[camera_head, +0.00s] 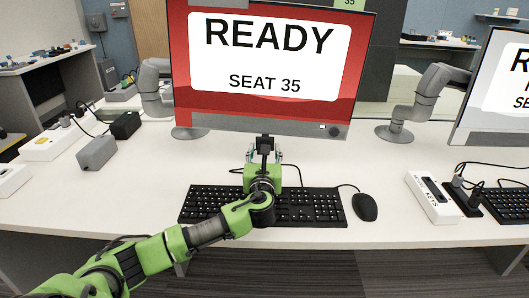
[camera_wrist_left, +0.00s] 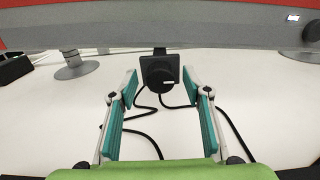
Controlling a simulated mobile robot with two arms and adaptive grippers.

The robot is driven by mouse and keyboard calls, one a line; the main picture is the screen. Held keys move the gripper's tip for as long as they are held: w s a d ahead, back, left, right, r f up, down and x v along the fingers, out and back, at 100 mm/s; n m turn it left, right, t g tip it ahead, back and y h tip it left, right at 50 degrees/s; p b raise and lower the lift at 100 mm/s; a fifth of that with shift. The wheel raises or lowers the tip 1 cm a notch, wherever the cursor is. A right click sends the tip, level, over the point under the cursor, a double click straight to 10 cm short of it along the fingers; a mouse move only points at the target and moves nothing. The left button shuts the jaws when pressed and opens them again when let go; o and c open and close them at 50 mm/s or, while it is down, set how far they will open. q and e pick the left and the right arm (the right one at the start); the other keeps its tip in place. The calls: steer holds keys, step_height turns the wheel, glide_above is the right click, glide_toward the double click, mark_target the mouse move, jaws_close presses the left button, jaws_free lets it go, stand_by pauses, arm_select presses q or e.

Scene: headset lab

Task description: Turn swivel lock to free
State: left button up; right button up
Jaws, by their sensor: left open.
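The swivel lock is a black block with a round knob (camera_wrist_left: 159,76), hanging below the monitor's lower edge in the left wrist view. A short white mark shows on the right part of the knob. In the head view the lock (camera_head: 265,141) shows just beyond my left gripper (camera_head: 264,156). My left gripper (camera_wrist_left: 160,92) is open, its teal-padded fingers apart on either side of the knob and a little short of it, touching nothing that I can see. The fingers are partly hidden by the green wrist in the head view. My right gripper is not in view.
The red monitor (camera_head: 265,110) reading READY, SEAT 35 stands close above the gripper. A keyboard (camera_head: 312,206) lies under my left arm, with a mouse (camera_head: 365,206) to its right. Black cables (camera_wrist_left: 142,113) run below the lock. A white power strip (camera_head: 432,198) lies further right.

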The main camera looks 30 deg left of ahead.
arm_select(q)
steer(key=c, duration=1.1)
